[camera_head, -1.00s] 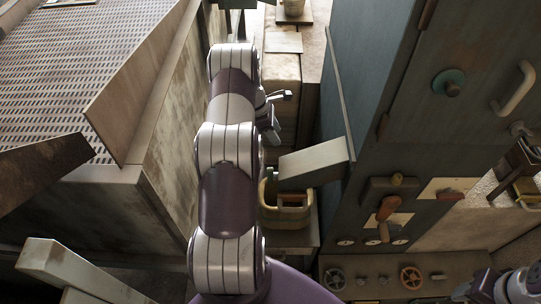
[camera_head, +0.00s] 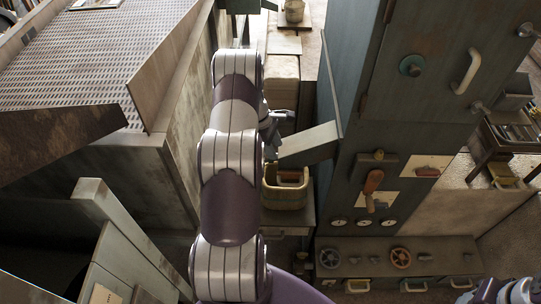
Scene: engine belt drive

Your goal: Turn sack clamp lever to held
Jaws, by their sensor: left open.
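A lever with an orange-brown handle (camera_head: 372,182) hangs from the lower front of the teal cabinet (camera_head: 352,80), over a pale plate. I cannot tell whether this is the sack clamp lever, and no label is readable. A grey spout (camera_head: 308,146) slopes from the cabinet's left side above a tan bin (camera_head: 287,192). My left gripper (camera_head: 274,124) is open, small and partly hidden by my arm, just above and left of the spout end. It appears empty. Only a bit of my right arm shows at the bottom right; its gripper is out of view.
A smaller red handle (camera_head: 427,171) is to the lever's right. A perforated deck (camera_head: 100,70) with wooden sides stands left of my arm.

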